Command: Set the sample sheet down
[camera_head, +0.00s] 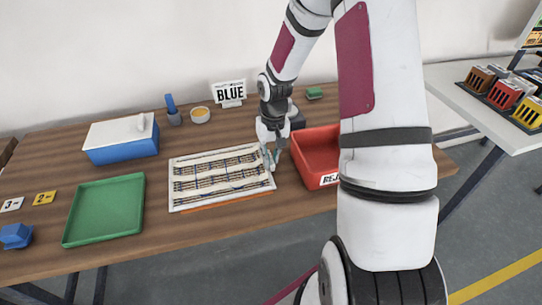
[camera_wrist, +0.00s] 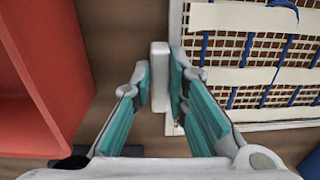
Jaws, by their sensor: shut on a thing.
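The sample sheet (camera_head: 222,178) is a white-framed panel with a brown mesh, blue strands and pale cross strips. It lies level over the middle of the table in the head view; I cannot tell whether it touches the surface. Its frame and mesh fill the right of the wrist view (camera_wrist: 250,77). My gripper (camera_head: 270,157) is at the sheet's right edge, pointing down. In the wrist view its teal fingers (camera_wrist: 160,85) are shut on a white upright tab (camera_wrist: 159,70) beside the frame. How the tab joins the frame is hidden by the right finger.
A red bin (camera_head: 316,152) stands close to the right of my gripper. A green tray (camera_head: 104,210) lies to the left, with a white-lidded blue box (camera_head: 121,138) behind it. An orange strip (camera_head: 228,202) shows along the sheet's near edge.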

